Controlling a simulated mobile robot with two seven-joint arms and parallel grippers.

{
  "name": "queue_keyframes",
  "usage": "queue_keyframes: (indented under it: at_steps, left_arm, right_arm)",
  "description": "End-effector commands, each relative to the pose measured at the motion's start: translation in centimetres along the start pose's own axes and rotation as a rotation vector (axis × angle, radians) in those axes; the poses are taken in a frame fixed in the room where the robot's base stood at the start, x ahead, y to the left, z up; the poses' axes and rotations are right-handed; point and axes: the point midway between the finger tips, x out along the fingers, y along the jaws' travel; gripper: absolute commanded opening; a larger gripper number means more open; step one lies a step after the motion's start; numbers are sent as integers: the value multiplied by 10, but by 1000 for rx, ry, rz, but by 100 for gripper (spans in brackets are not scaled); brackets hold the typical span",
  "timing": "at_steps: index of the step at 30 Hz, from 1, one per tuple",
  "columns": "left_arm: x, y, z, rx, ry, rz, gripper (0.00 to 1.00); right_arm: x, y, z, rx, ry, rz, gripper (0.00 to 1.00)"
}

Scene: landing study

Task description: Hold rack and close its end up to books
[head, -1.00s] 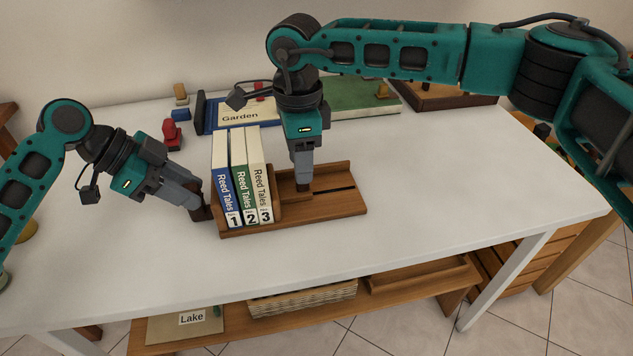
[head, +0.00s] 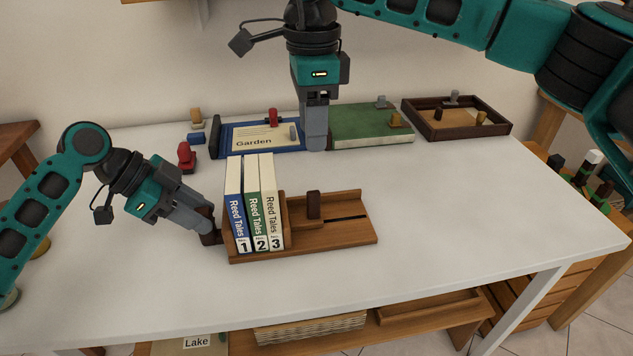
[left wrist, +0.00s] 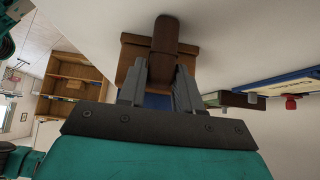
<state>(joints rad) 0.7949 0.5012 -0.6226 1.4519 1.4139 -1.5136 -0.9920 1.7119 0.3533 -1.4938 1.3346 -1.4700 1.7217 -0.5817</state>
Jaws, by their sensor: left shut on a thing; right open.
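The wooden rack (head: 345,232) stands on the white table. Three upright books, Reed Tales 1 (head: 234,205), 2 (head: 253,205) and 3 (head: 270,205), stand at its left end. The rack's sliding end (head: 283,215) is upright close beside book 3; whether it touches cannot be told. My left gripper (head: 211,232) is shut on the dark handle at the rack's left end; the handle also shows in the left wrist view (left wrist: 164,45). My right gripper (head: 316,140) is open and empty, above and behind the rack.
A red piece (head: 186,157) stands at the back left. The table right of the rack is clear.

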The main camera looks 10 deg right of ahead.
Motion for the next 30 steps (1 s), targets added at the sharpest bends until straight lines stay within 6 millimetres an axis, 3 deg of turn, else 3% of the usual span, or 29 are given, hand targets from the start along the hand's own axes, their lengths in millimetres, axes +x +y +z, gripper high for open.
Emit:
queue_keyframes:
  at_steps: [13, 14, 15, 23, 30]
  left_arm:
    - [-1, 0, 0, 0, -1, -2, 0]
    - [-1, 0, 0, 0, -1, -2, 35]
    - [-1, 0, 0, 0, -1, -2, 39]
    - [0, 0, 0, 0, -1, -1, 64]
    - [-1, 0, 0, 0, -1, -1, 64]
  right_arm:
    - [-1, 0, 0, 0, 0, 0, 45]
    - [-1, 0, 0, 0, 0, 0, 45]
    - [-1, 0, 0, 0, 0, 0, 45]
    - [-1, 0, 0, 0, 0, 0, 45]
    - [-1, 0, 0, 0, 0, 0, 45]
